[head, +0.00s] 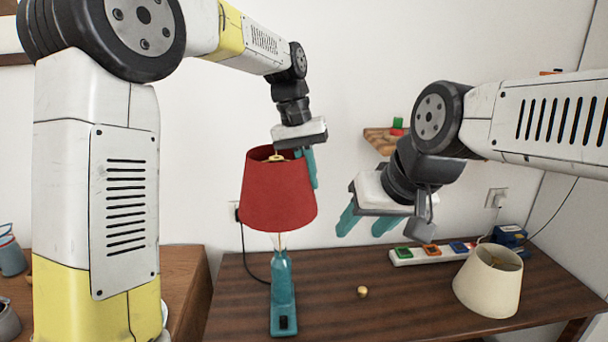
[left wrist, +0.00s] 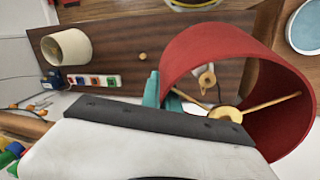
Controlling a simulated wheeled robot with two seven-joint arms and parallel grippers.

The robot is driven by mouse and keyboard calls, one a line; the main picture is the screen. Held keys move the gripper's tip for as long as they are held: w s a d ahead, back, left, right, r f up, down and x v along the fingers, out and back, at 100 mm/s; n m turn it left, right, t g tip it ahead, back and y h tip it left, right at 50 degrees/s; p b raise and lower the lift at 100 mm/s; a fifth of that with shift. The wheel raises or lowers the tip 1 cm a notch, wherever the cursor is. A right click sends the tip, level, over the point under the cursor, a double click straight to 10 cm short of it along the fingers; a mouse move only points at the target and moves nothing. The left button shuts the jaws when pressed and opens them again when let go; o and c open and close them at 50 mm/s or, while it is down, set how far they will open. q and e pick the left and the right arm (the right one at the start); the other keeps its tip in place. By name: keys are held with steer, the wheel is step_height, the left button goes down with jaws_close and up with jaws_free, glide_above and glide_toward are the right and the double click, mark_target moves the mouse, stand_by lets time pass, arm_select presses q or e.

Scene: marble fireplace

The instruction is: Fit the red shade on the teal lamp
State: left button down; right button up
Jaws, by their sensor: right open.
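The red shade (head: 278,195) is upright over the teal lamp (head: 282,285), which stands on the dark wooden table. A thin stem shows between the lamp's body and the shade's lower rim. In the left wrist view the shade (left wrist: 285,80) shows its inner ring and spokes, with a brass lamp part (left wrist: 206,78) apart from the ring in the picture; I cannot tell whether the ring is seated. My left gripper (head: 308,170) is shut on the shade's right side near the top rim. My right gripper (head: 366,224) is open and empty, right of the shade.
A small brass knob (head: 362,291) lies on the table (head: 400,310) right of the lamp. A cream shade (head: 488,282) and a power strip (head: 432,252) with coloured sockets are at the right. A wall shelf (head: 382,140) is behind my right gripper.

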arm_select(q)
steer(key=a+x, duration=0.2)
steer(key=x, duration=0.8)
steer(key=shift+w+f, duration=0.3)
steer(key=shift+w, duration=0.05)
stand_by(2.8)
steer(key=c, duration=1.6)
jaws_free()
steer(key=shift+o, duration=0.2)
steer(key=shift+r, duration=0.15)
